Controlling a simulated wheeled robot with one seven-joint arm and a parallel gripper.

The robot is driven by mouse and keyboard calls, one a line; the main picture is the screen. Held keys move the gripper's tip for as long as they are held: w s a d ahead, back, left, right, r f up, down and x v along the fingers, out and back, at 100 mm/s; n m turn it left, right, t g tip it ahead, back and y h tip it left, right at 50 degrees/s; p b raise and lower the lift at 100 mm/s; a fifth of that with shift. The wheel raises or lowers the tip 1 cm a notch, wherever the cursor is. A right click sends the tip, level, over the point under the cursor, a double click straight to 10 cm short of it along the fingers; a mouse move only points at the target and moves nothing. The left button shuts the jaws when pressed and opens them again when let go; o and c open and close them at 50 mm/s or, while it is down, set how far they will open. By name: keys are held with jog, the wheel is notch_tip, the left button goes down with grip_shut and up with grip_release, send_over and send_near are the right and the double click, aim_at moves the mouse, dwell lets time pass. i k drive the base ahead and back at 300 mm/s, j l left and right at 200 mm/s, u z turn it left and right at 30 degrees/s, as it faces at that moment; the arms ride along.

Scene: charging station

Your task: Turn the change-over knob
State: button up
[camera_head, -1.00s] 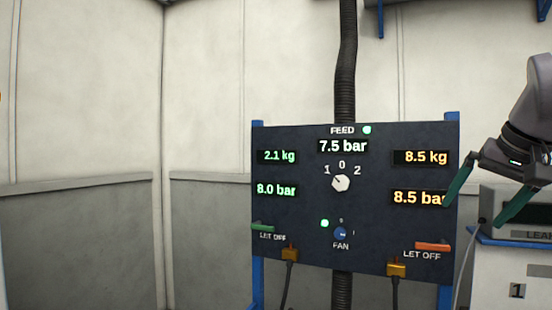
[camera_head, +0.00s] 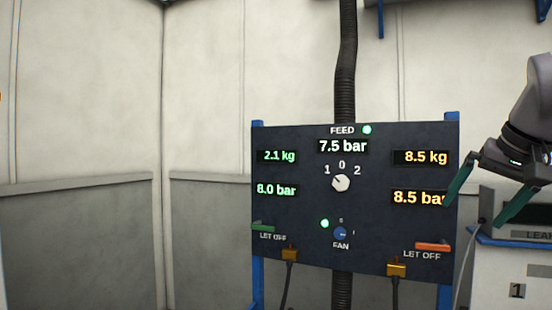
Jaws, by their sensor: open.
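The white change-over knob (camera_head: 341,183) sits in the middle of the dark panel (camera_head: 300,225), under the marks 1, 0 and 2. Its dark pointer line leans up and left, toward the 1. The feed display (camera_head: 342,146) above it reads 7.5 bar. The left displays read 2.1 kg and what looks like 8.0 bar. The right displays read 8.5 kg and 8.5 bar. My gripper (camera_head: 472,212) is at the right edge of the panel, open and empty, with two green fingers. It is well to the right of the knob, and one finger partly covers the lower right display.
A blue fan knob (camera_head: 340,233) sits below, with a lit green lamp (camera_head: 325,223) beside it. A green let-off lever (camera_head: 263,227) is at lower left and an orange one (camera_head: 432,247) at lower right. Cables hang from two yellow connectors. A bench unit (camera_head: 515,270) stands at right.

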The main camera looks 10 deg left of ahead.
aim_at(340, 183)
jog(key=j+u, duration=0.1)
jog(key=j, duration=0.75)
jog(key=i+j, duration=0.15)
jog(key=j, duration=0.65)
jog(key=u, duration=0.05)
